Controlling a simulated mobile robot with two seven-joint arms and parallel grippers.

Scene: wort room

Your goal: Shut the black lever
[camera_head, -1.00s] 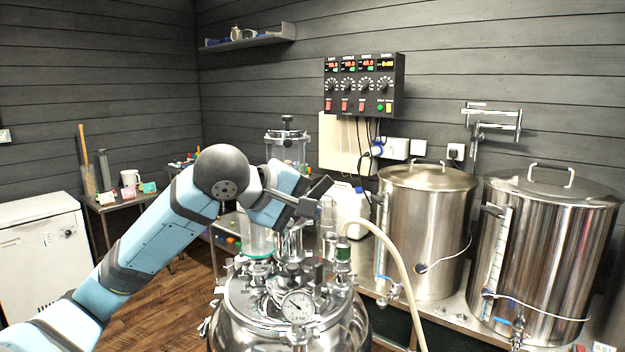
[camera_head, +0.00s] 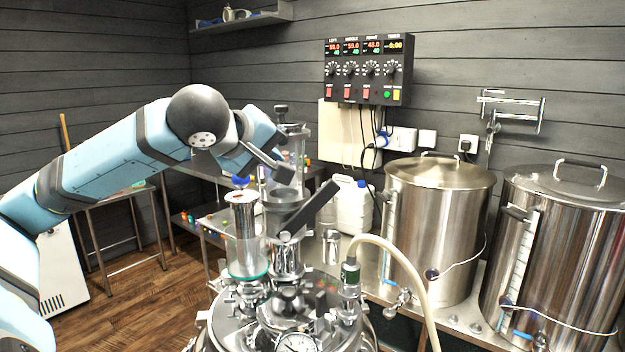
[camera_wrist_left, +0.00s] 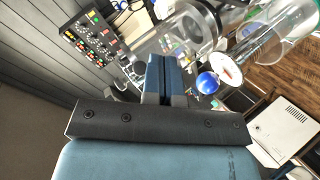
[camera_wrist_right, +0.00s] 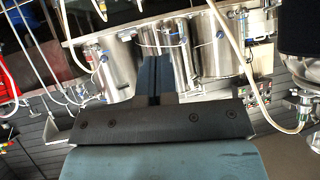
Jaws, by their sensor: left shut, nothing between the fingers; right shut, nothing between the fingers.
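The black lever (camera_head: 310,208) stands out above the top fittings of the steel vessel (camera_head: 225,325) in the head view. It is tilted, with its upper end to the right. My left gripper (camera_head: 232,167) is shut and empty, up and to the left of the lever, apart from it. Its closed fingers (camera_wrist_left: 163,78) show in the left wrist view beside glass cylinders, and I cannot make out the lever there. My right gripper (camera_wrist_right: 152,80) is shut and empty in the right wrist view, facing the kettles, and is outside the head view.
A glass cylinder (camera_head: 244,235) and a pressure gauge (camera_head: 297,342) sit on the vessel. A pale hose (camera_head: 405,270) arches on its right. Two steel kettles (camera_head: 440,225) (camera_head: 560,250) stand to the right. A control box (camera_head: 366,70) hangs on the wall.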

